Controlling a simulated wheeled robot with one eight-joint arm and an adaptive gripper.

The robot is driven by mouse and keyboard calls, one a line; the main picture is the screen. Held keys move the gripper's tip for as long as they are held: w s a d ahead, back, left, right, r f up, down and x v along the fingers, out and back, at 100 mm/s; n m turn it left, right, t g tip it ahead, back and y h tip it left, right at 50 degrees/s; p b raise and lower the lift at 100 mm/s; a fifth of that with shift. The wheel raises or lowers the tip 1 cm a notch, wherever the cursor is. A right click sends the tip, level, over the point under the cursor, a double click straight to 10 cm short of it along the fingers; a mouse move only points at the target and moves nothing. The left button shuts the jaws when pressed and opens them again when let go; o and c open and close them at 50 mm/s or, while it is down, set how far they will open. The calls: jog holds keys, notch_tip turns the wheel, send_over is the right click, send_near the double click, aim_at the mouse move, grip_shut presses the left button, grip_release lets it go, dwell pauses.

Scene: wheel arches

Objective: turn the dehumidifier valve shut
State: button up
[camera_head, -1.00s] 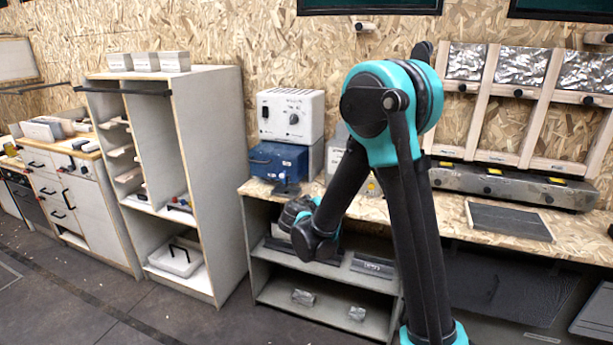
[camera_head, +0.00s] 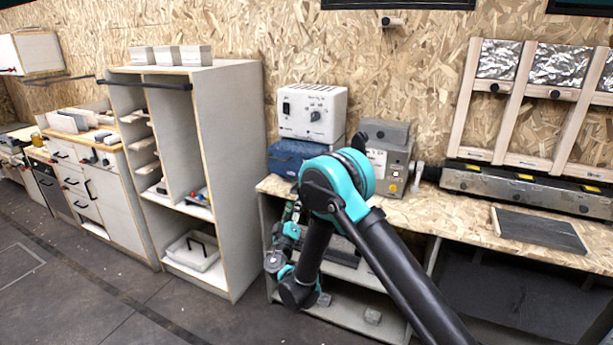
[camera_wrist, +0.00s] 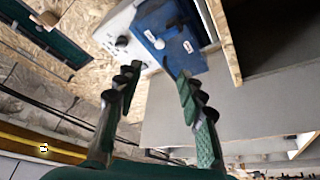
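A white box (camera_head: 312,112) with a dark knob (camera_head: 315,116) stands on a blue box (camera_head: 284,158) on the bench. No label is readable, so I cannot tell which is the dehumidifier. In the head view my gripper (camera_head: 289,213) is small, before the bench's left end.
A grey machine (camera_head: 388,158) with a yellow-marked switch stands right of the blue box. The bench top (camera_head: 450,208) is clear to its right, up to a dark slab (camera_head: 540,230). A tall open cabinet (camera_head: 232,170) stands close on the left. Shelves lie under the bench.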

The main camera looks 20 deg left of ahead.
jog(key=x, duration=1.6)
jog(key=shift+w, duration=0.2)
jog(key=shift+c, duration=0.3)
